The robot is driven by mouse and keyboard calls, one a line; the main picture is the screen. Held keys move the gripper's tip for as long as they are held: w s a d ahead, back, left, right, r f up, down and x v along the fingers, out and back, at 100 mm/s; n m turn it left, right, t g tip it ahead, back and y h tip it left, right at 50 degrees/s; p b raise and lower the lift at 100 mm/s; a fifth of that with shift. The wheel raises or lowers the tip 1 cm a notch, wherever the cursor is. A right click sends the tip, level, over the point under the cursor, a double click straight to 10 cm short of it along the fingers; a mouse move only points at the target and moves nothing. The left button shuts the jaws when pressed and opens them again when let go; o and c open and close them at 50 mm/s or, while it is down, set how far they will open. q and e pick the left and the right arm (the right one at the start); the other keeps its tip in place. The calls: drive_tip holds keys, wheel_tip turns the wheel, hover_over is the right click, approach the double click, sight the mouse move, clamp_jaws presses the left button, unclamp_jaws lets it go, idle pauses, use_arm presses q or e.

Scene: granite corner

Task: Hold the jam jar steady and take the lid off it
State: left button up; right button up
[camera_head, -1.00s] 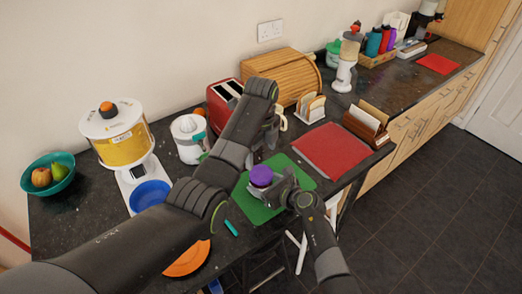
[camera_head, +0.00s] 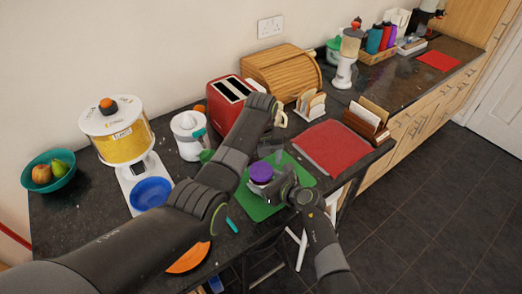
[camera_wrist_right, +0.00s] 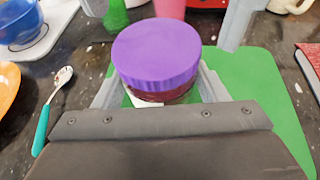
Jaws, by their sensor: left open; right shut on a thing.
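The jam jar (camera_wrist_right: 165,97) has a dark red body and a wide purple lid (camera_head: 261,172), which sits on top of it. The jar stands upright over the green mat (camera_head: 303,178). My right gripper (camera_wrist_right: 160,92) is shut around the jar's body below the lid, one finger on each side. The lid also shows large in the right wrist view (camera_wrist_right: 156,52). My left gripper (camera_head: 268,152) is open, just behind and above the lid, partly hidden by its own arm. Its two pale fingers show apart at the top of the right wrist view, clear of the lid.
A red toaster (camera_head: 228,100) and a white juicer (camera_head: 188,135) stand behind my left arm. A teal-handled spoon (camera_wrist_right: 50,108) lies left of the mat. An orange plate (camera_head: 188,259) is at the front edge. A red mat (camera_head: 333,147) lies to the right.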

sight(261, 171)
use_arm(q)
drive_tip(key=shift+f, duration=1.45)
drive_tip(key=shift+c, duration=0.2)
